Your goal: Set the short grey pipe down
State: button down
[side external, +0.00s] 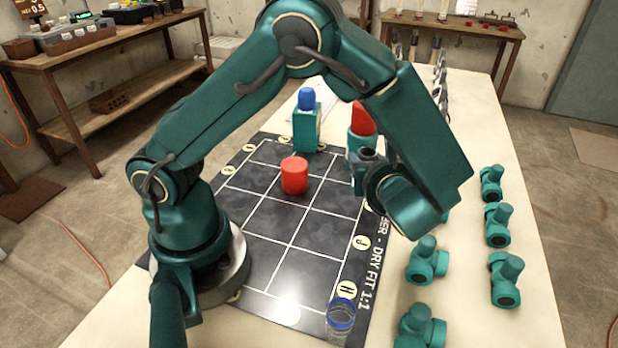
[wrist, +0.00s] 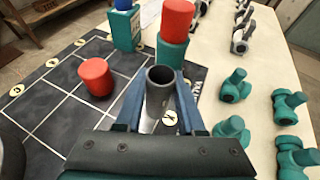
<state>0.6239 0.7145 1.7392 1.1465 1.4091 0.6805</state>
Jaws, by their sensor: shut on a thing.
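The short grey pipe (wrist: 159,92) is upright between the two blue fingers of my gripper (wrist: 158,103) in the wrist view, its open end facing up. My gripper (side external: 370,172) is shut on it near the right edge of the dark gridded mat (side external: 262,215), just in front of a teal fitting (wrist: 172,54) topped with a red piece (wrist: 177,19). The pipe's lower end is mostly hidden, so I cannot tell whether it touches the mat.
A red cylinder (side external: 294,176) stands on the mat. A blue-capped teal block (side external: 306,130) is at its far edge, and a clear blue-rimmed piece (side external: 340,320) at its near corner. Several teal fittings (side external: 498,225) line the table's right. The mat's near squares are clear.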

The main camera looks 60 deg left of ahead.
jog(key=shift+w+d+f, duration=0.2)
jog(key=shift+d+f, duration=0.15)
jog(key=shift+d, duration=0.05)
jog(key=shift+f, duration=1.95)
jog(key=shift+f, duration=0.1)
jog(key=c, duration=0.5)
grip_release()
